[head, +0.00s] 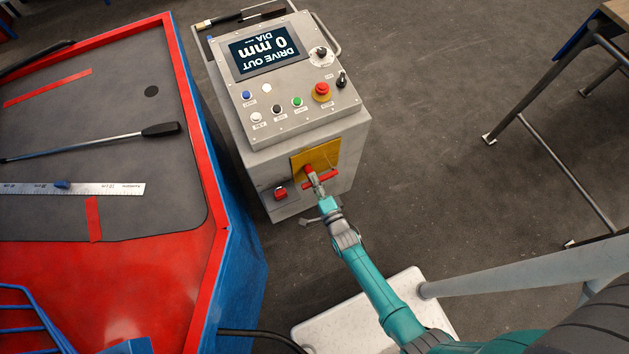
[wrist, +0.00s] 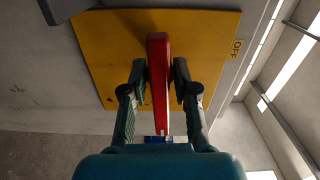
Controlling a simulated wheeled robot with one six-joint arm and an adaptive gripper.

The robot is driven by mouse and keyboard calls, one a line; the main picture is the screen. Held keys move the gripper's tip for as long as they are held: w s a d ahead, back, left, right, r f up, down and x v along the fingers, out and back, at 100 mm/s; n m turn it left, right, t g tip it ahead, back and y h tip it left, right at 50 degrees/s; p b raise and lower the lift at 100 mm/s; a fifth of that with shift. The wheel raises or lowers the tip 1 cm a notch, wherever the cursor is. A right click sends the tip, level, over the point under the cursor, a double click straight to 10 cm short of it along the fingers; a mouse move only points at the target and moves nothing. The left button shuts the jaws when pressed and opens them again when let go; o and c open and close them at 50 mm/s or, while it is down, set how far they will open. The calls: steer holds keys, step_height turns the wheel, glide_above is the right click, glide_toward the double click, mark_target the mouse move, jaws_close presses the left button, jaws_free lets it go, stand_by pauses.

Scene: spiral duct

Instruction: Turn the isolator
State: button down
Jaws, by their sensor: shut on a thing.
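The isolator has a red handle (wrist: 158,75) on a yellow plate (wrist: 108,50) on the front of a grey control cabinet. In the wrist view the handle stands nearly upright between my fingers, and an OFF label (wrist: 237,49) shows at the plate's right edge. My gripper (wrist: 157,88) is shut on the red handle, one finger on each side. In the head view the yellow plate (head: 316,156) and red handle (head: 309,169) show at the end of my arm, partly covered by my gripper (head: 318,178).
The cabinet's top panel (head: 290,85) has a screen reading "DRIVE OUT", several buttons and a red emergency stop (head: 321,91). A red padlock-like item (head: 281,193) is left of the plate. A red and blue table (head: 197,235) stands at left. Floor at right is clear up to a metal-legged table (head: 537,80).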

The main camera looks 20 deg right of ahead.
steer(key=n, duration=0.4)
steer(key=shift+n, duration=0.3)
steer(key=n, duration=0.9)
steer(key=shift+n, duration=1.8)
steer(key=c, duration=1.1)
jaws_free()
steer(key=shift+s, duration=0.1)
steer(key=s, duration=1.1)
steer(key=shift+s, duration=0.4)
